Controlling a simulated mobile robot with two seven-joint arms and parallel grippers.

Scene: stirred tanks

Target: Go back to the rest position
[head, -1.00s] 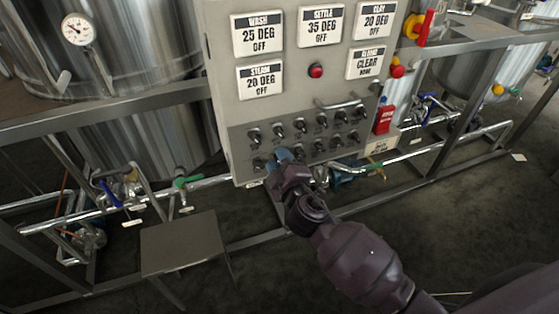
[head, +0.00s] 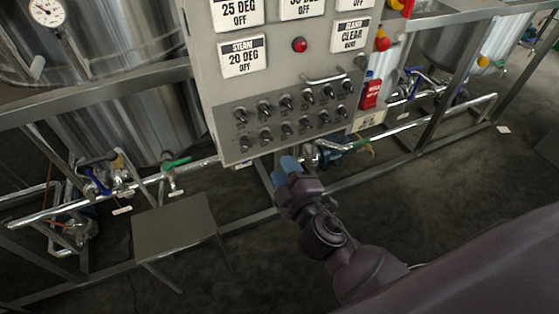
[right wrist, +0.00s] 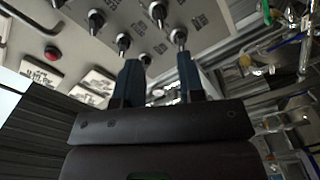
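My right gripper (head: 287,164) has blue fingertips and hangs just below the lower edge of the grey control panel (head: 208,92), in front of the pipes. In the right wrist view the two fingers of the right gripper (right wrist: 160,66) stand apart with nothing between them. Black knobs (right wrist: 178,36) show beyond the fingertips, apart from them. My left gripper is in neither view.
The panel carries two rows of knobs (head: 265,112), a handle (head: 326,79) and a red button (head: 299,45). A grey step (head: 174,227) stands at lower left. Steel pipes (head: 405,122) and frame rails run beneath the tanks (head: 128,122). Dark floor is free in front.

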